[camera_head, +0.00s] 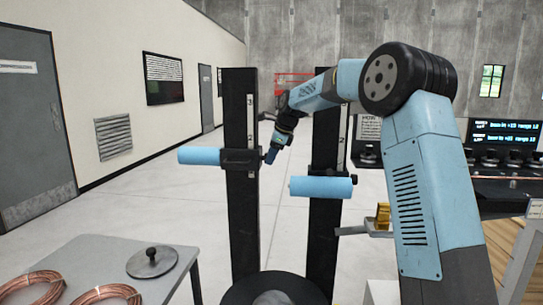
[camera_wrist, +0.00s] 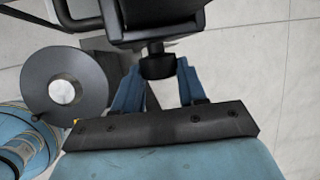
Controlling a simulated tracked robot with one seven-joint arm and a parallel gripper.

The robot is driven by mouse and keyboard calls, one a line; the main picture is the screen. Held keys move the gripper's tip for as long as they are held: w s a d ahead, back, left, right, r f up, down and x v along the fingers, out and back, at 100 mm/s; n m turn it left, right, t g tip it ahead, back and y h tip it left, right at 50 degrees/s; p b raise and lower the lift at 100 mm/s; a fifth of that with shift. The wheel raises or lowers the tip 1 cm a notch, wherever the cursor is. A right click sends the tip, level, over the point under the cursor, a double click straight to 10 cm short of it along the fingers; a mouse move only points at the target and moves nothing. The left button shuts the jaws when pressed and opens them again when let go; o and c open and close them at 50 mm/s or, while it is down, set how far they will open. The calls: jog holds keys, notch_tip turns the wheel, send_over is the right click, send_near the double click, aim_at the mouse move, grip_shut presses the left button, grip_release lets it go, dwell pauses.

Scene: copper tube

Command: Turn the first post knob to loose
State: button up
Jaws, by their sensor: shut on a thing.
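Two black posts stand upright ahead of me, the left post (camera_head: 238,100) and the right post (camera_head: 325,145), both with number scales. A dark sliding bracket (camera_head: 238,158) on the left post carries a blue cylinder (camera_head: 198,155) pointing left. My gripper (camera_head: 271,155) reaches in from the right at this bracket's side. In the wrist view, its blue fingers (camera_wrist: 158,68) are on either side of a small dark knob (camera_wrist: 157,63) on a short stem below the dark bracket. The fingers are shut on the knob. Any marking on the knob cannot be made out.
The right post has its own blue cylinder (camera_head: 320,187), lower and close to my arm. A grey table (camera_head: 165,285) at front left holds copper coils (camera_head: 108,295) and a round grey disc (camera_head: 151,262). A bench with displays (camera_head: 505,130) stands at right.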

jog(key=shift+r, duration=0.1)
jog(key=shift+s+a+f+n+t, duration=0.1)
jog(key=shift+s+f+n+t, duration=0.4)
jog(key=shift+t, duration=1.85)
jog(key=shift+w+f+n+t, duration=0.1)
jog(key=shift+f+n+t, duration=0.5)
jog(key=shift+t, duration=1.8)
jog(key=shift+s+a+f+n+t, duration=0.25)
jog(key=shift+n+t, duration=0.65)
jog(key=shift+t, duration=1.45)
jog(key=shift+d, duration=0.2)
jog(key=o, duration=1.1)
jog(key=shift+r, duration=0.2)
jog(key=shift+c, duration=0.2)
jog(key=v, duration=1.3)
jog(key=shift+s+f, duration=0.35)
jog(key=shift+s, duration=0.05)
